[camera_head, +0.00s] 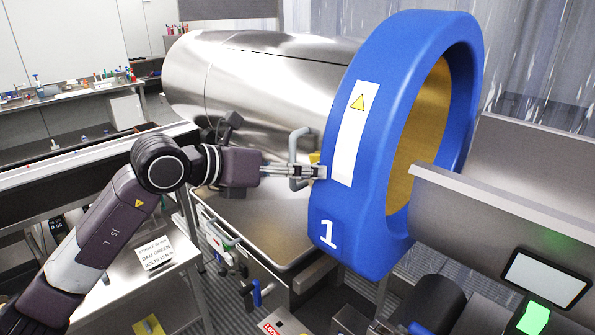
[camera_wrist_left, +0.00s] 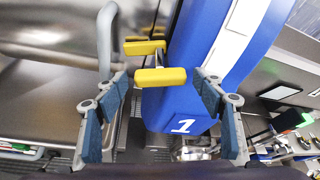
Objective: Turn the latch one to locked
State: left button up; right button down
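A yellow latch handle (camera_head: 314,158) sits beside the big blue ring marked 1 (camera_head: 345,215); my gripper largely hides it in the head view. In the left wrist view a yellow bar (camera_wrist_left: 160,77) lies crosswise, with a second yellow piece (camera_wrist_left: 144,47) behind it and the blue ring (camera_wrist_left: 195,60) beyond. My left gripper (camera_head: 320,171) reaches in from the left, close to the ring's side. Its two fingers (camera_wrist_left: 160,84) are spread, one on each side of the yellow bar, with gaps visible. My right gripper is not in view.
A grey loop handle (camera_head: 296,155) stands beside my left gripper, near the steel drum (camera_head: 250,75). A steel chute (camera_head: 500,205) is at the right. Below are a blue lever (camera_head: 262,291), a red-and-white label (camera_head: 270,327) and a lit screen (camera_head: 545,278).

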pick_arm(q)
jog(key=v, duration=1.2)
jog(key=shift+c, duration=0.6)
